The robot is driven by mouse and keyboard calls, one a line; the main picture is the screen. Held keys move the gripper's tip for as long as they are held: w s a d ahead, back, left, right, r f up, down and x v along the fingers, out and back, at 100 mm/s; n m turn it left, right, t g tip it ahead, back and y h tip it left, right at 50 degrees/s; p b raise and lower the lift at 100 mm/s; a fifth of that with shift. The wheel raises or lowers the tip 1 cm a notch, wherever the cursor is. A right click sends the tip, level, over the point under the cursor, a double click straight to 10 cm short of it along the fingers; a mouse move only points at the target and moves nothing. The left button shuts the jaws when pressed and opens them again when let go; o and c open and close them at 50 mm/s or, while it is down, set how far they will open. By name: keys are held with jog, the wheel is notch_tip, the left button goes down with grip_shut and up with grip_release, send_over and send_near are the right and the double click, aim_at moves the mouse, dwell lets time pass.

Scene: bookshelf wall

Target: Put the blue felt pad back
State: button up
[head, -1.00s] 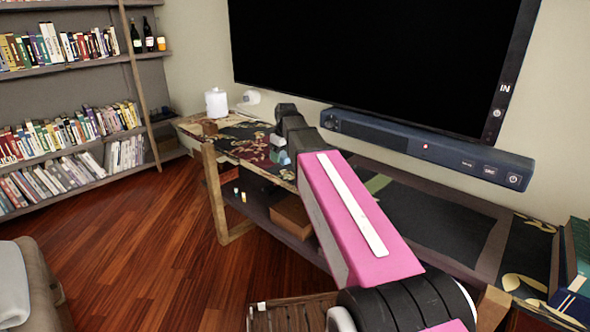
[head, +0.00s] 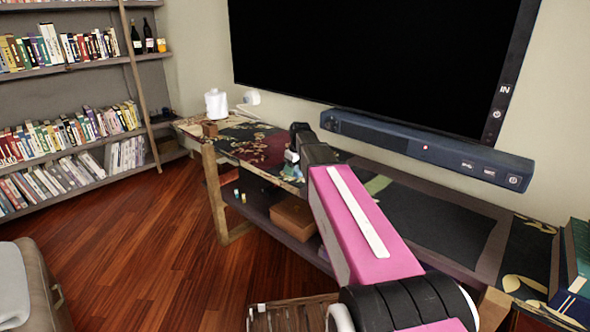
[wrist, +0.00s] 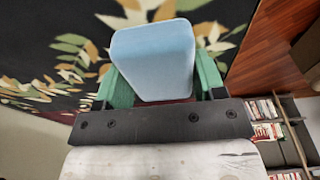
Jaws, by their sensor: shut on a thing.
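The blue felt pad (wrist: 152,62) is a pale blue block with rounded corners in the wrist view. It sits between the two green fingers of my gripper (wrist: 160,82), which is shut on it. In the head view my gripper (head: 292,160) is small and partly hidden by my arm, over the patterned top of the long console table (head: 235,150). The pad is hard to make out there. I cannot tell whether it touches the table top.
A white cylinder (head: 215,103), a small brown block (head: 210,128) and a white rounded object (head: 252,97) stand at the table's far left end. A soundbar (head: 420,145) is above the table, under the TV (head: 370,50). A brown box (head: 292,217) is on the lower shelf.

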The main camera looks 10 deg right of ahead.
aim_at(298, 169)
jog(key=shift+f, duration=0.1)
jog(key=o, duration=0.9)
jog(key=shift+c, duration=0.2)
notch_tip(298, 169, up, 12)
jog(key=s+d, duration=0.1)
jog(key=shift+s, duration=0.25)
